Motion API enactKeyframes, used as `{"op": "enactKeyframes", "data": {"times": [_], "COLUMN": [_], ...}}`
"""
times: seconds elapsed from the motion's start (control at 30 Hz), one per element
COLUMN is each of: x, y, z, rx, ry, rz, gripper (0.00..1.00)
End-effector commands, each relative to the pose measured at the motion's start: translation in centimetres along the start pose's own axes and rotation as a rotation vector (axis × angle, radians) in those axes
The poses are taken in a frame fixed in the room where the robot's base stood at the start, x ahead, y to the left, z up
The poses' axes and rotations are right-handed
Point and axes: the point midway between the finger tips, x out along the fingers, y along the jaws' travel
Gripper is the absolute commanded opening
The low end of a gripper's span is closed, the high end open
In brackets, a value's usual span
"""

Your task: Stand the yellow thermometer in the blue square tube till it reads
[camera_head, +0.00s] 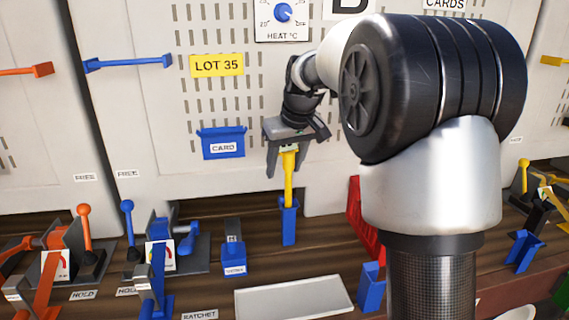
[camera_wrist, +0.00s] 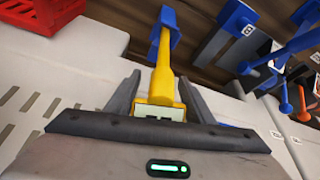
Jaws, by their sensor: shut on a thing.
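The yellow thermometer (camera_head: 289,178) hangs upright below my gripper (camera_head: 292,158) in the head view, stem down. Its lower end is inside the mouth of the blue square tube (camera_head: 289,223), which stands on the wooden bench. My gripper is shut on the thermometer's head. In the wrist view the thermometer (camera_wrist: 163,75) runs from between the fingers to the blue tube (camera_wrist: 166,22). A pale display shows on its head, but its reading is too small to make out. How deep the stem sits is hidden.
A grey tray (camera_head: 293,298) lies in front of the tube. A second blue square holder (camera_head: 371,288) and a red rack (camera_head: 366,222) stand to the right. A blue block (camera_head: 233,248) and blue levers (camera_head: 128,222) are to the left. A blue card holder (camera_head: 222,143) is on the panel behind.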

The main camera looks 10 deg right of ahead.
Motion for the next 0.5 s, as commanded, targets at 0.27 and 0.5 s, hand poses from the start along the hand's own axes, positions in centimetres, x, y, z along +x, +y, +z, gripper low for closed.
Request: {"op": "enactKeyframes", "data": {"times": [0.27,0.5], "x": [1.5,2.6], "y": [0.0,0.0], "z": [0.6,1.1], "rx": [0.0,0.0], "ry": [0.001,0.001], "rz": [0.0,0.0], "gripper": [0.24,0.24]}}
